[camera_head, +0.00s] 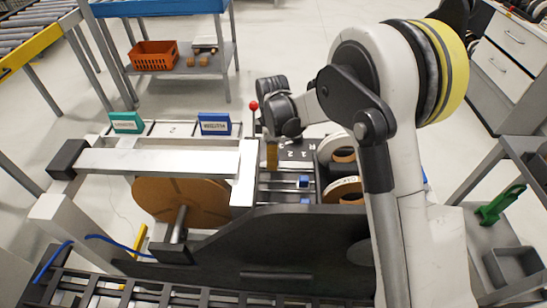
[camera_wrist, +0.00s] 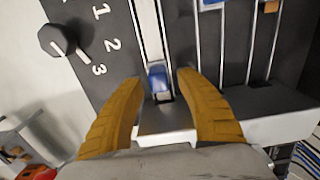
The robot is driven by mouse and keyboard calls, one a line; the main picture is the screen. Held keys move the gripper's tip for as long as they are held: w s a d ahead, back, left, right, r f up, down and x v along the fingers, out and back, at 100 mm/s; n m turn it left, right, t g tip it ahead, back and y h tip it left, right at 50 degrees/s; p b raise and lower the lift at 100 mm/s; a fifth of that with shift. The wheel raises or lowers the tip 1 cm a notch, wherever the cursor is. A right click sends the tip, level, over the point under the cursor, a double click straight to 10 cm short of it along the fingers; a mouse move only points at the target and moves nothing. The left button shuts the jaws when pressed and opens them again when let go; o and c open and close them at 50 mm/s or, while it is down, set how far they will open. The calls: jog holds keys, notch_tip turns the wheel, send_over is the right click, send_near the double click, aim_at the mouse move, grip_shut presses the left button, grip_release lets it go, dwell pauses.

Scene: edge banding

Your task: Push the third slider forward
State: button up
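My gripper (camera_wrist: 159,79) is open in the wrist view, with its two yellow fingers apart on either side of a small blue slider (camera_wrist: 158,78). A gap shows between each fingertip and this slider. The slider sits on a pale rail near the printed numbers 1, 2 and 3; which number it belongs to is not certain. Another blue slider (camera_wrist: 211,4) shows at the top edge. In the head view, my gripper (camera_head: 272,155) points down at the machine panel (camera_head: 296,151), and two blue sliders (camera_head: 304,181) are visible to its right. My arm hides part of the panel.
A dark knob (camera_wrist: 57,40) stands beside the numbers. A red-tipped lever (camera_head: 254,106) is close to my gripper. A metal beam (camera_head: 160,160) and brown disc (camera_head: 182,200) lie left. Tape rolls (camera_head: 342,188) lie right of the sliders.

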notch_tip(320, 180, up, 12)
dwell(0.6)
